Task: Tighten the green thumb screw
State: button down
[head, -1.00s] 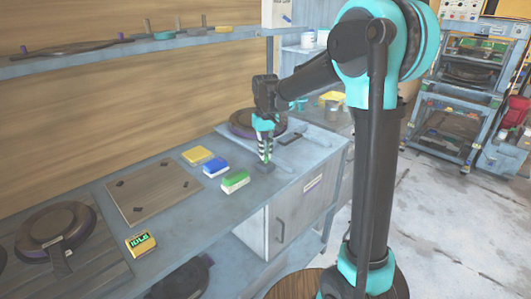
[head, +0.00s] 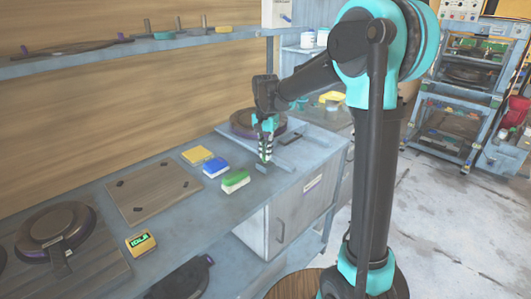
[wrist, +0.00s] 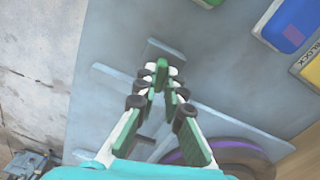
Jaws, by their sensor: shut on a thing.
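My gripper (head: 265,160) points down over the bench, just above a small grey block (head: 264,168). In the wrist view my gripper (wrist: 161,78) has its fingertips close together around a small green piece (wrist: 162,70), which looks like the green thumb screw. The fingers hide most of it, so I cannot tell how far it is turned in. The grey block (wrist: 165,47) shows just beyond the fingertips in the wrist view.
Yellow (head: 196,155), blue (head: 215,169) and green (head: 235,181) blocks stand left of the gripper. A wooden board (head: 153,192) and a small yellow display box (head: 140,242) lie nearer. A round dark plate (head: 243,124) stands behind the gripper.

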jog(key=shift+m, duration=1.6)
jog(key=c, duration=1.6)
grip_release()
notch_tip(320, 180, up, 12)
jog(key=shift+r, duration=0.1)
jog(key=s+d+f+n+t, duration=0.1)
jog(key=s+d+f+n, duration=0.2)
jog(key=s+d+f, duration=0.3)
jog(key=s+d+f+n+t, duration=0.1)
jog(key=s+d+f+n, duration=0.2)
jog(key=s+d+f, duration=0.3)
jog(key=s+d+f+n+t, duration=0.2)
jog(key=s+d+f, duration=0.4)
jog(key=s+f, duration=0.4)
jog(key=shift+s+d+f+n, duration=0.2)
jog(key=shift+s+d+n, duration=0.1)
jog(key=shift+s+n, duration=0.15)
